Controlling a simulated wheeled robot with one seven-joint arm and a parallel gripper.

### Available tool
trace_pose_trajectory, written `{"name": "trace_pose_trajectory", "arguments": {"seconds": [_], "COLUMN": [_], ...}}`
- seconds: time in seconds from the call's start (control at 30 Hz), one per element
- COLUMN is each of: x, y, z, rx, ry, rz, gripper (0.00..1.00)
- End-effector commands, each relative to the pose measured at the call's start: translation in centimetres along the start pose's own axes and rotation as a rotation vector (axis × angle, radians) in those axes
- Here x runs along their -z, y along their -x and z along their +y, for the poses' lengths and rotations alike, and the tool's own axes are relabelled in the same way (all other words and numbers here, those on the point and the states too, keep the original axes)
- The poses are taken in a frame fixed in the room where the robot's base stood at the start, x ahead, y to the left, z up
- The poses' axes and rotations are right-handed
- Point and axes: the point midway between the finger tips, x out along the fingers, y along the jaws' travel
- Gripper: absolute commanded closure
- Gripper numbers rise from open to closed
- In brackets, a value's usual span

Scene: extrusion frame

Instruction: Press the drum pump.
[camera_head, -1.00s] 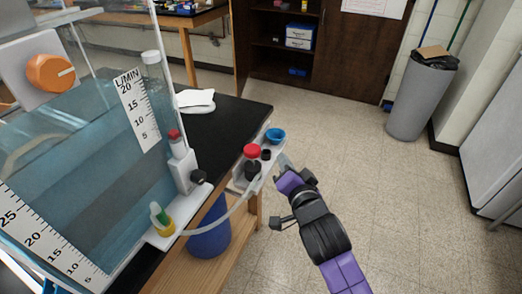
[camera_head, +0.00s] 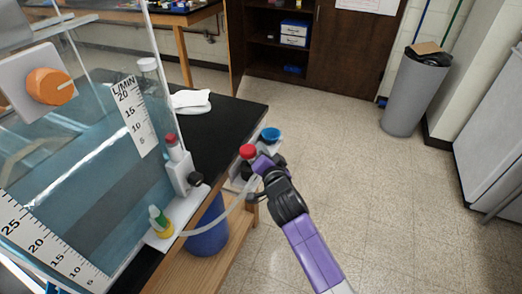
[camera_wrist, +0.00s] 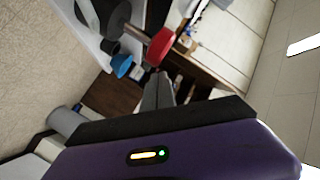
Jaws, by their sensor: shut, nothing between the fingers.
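A red-topped knob (camera_head: 248,151) stands on a white bracket at the edge of the black bench, above a blue drum (camera_head: 208,232); I take it for the drum pump's head. A pale hose (camera_head: 228,212) runs from it toward a yellow fitting. My gripper (camera_head: 262,162) is just right of the red knob, its fingers partly hidden by my wrist. In the wrist view the shut fingers (camera_wrist: 158,92) point toward the red knob (camera_wrist: 160,46), close to it. Whether they touch it I cannot tell.
A grey bin (camera_head: 413,95) stands far right; the floor between is clear.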

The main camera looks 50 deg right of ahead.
Motion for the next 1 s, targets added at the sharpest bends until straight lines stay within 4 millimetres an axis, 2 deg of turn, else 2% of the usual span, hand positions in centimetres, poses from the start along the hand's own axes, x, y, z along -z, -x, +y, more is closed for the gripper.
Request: {"name": "trace_pose_trajectory", "arguments": {"seconds": [0.57,1.0], "x": [-0.7,-3.6], "y": [-0.2,-0.9], "z": [0.2,3.2], "rx": [0.001,0.0], "ry": [0.0,-0.001], "rz": [0.0,0.0], "gripper": [1.0,1.0]}}
